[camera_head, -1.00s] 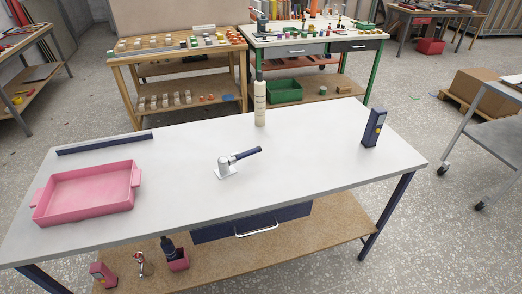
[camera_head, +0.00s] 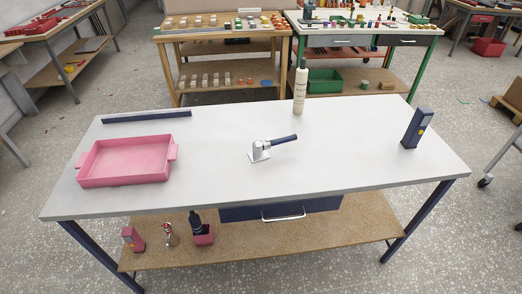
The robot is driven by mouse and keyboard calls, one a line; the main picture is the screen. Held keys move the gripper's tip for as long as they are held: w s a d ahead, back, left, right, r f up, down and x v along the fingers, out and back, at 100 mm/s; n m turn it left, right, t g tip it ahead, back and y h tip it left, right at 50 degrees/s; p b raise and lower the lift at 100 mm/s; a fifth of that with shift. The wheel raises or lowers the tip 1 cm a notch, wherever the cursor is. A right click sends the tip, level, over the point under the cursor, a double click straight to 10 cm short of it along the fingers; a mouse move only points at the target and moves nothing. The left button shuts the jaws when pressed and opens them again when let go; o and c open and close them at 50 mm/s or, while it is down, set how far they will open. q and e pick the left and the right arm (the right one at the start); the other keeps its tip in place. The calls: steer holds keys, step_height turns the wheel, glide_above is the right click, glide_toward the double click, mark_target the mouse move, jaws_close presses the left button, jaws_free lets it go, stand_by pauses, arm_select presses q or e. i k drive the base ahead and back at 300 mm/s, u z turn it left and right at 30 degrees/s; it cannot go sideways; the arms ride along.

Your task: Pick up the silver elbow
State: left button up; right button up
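A silver piece with a dark blue handle (camera_head: 260,151) sits near the middle of the light grey table (camera_head: 330,165). It has a squat silver body on a small flat base, and the handle points up to the right. A small silver and red item (camera_head: 171,235) stands on the wooden shelf below. I cannot tell for sure whether either of these is the silver elbow. Neither of my grippers is in view.
A pink tray (camera_head: 125,178) and dark blue bar (camera_head: 147,117) lie on the table's left. A cream bottle (camera_head: 300,91) stands at its back edge, a dark blue device (camera_head: 416,128) at the right. Workbenches with small parts stand behind.

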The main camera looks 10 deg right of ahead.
mark_target(259, 152)
steer(key=u, duration=0.05)
steer(key=k, duration=0.5)
steer(key=u, duration=1)
steer(key=i, duration=0.85)
steer(key=z, duration=2.85)
